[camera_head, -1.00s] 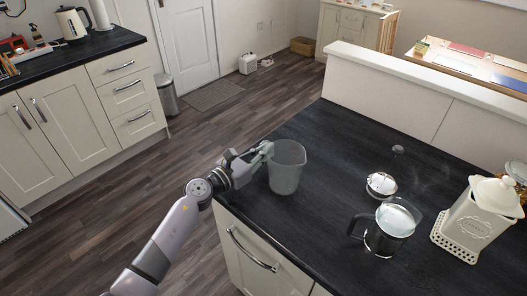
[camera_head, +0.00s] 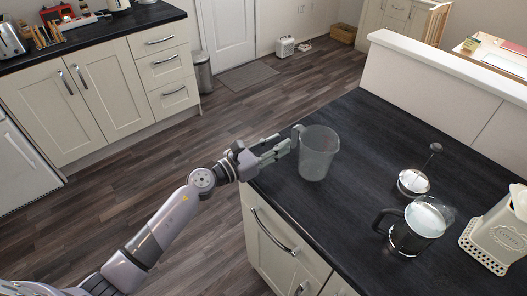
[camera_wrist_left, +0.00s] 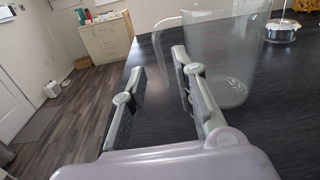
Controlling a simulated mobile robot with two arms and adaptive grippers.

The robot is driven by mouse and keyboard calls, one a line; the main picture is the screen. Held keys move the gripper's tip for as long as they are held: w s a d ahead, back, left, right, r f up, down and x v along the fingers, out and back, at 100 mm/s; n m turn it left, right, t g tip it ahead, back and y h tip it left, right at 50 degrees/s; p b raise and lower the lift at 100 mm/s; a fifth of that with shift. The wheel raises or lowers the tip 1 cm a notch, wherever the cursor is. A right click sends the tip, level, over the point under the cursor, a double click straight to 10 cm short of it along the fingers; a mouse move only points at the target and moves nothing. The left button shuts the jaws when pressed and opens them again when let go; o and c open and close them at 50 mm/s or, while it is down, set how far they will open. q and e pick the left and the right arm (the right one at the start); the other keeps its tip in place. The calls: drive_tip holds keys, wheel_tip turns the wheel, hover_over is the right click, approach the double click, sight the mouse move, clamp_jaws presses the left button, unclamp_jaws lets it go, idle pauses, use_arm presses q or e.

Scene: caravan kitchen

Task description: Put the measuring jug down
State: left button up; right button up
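The measuring jug (camera_head: 318,155) is clear grey and stands upright on the dark worktop (camera_head: 350,215), near its left edge. Its handle faces my left gripper (camera_head: 284,146). In the left wrist view the jug (camera_wrist_left: 228,55) is just past the right finger, with its base on the worktop. The fingers of my left gripper (camera_wrist_left: 158,64) are spread apart with nothing clamped between them. The jug's handle (camera_wrist_left: 160,48) is just beyond the fingertips; whether a finger touches it I cannot tell. My right gripper is not in view.
A glass coffee pot (camera_head: 409,232), its metal lid with plunger (camera_head: 413,182) and a cream canister (camera_head: 499,232) stand to the jug's right. A low white wall (camera_head: 440,95) borders the worktop's back. Worktop around the jug is clear.

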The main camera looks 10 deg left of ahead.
use_arm(q)
drive_tip(key=v, duration=0.4)
drive_tip(key=shift+a+f+b, duration=0.1)
drive_tip(key=shift+a+b, duration=0.05)
drive_tip(key=shift+b, duration=0.2)
drive_tip(key=shift+s+a, duration=0.15)
drive_tip(key=shift+s, duration=0.2)
drive_tip(key=shift+r, duration=0.2)
